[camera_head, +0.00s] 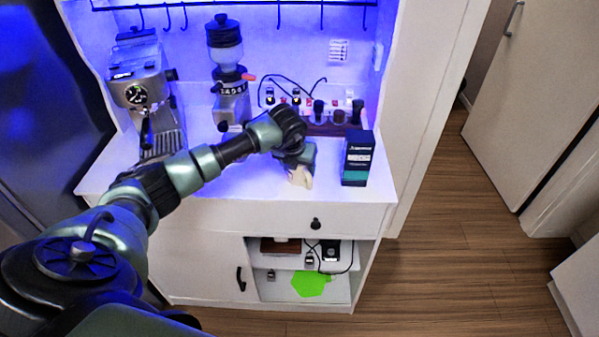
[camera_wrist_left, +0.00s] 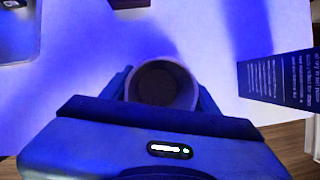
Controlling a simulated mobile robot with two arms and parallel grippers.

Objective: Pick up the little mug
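The little mug (camera_wrist_left: 163,84) shows from above in the left wrist view, with a pale rim and dark inside, between the fingers of my left gripper (camera_wrist_left: 163,90). A finger lies close along each side of it. I cannot tell whether they press on it or stand just apart. In the head view my left gripper (camera_head: 299,172) is low over the white counter's front part, left of a dark box. My right gripper is not in view.
The dark box (camera_head: 357,158) stands right of the gripper; it also shows in the wrist view (camera_wrist_left: 280,77). A grinder (camera_head: 229,75) and an espresso machine (camera_head: 143,90) stand at the left. Dark cups (camera_head: 338,117) stand behind. The counter (camera_head: 240,186) is clear in front.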

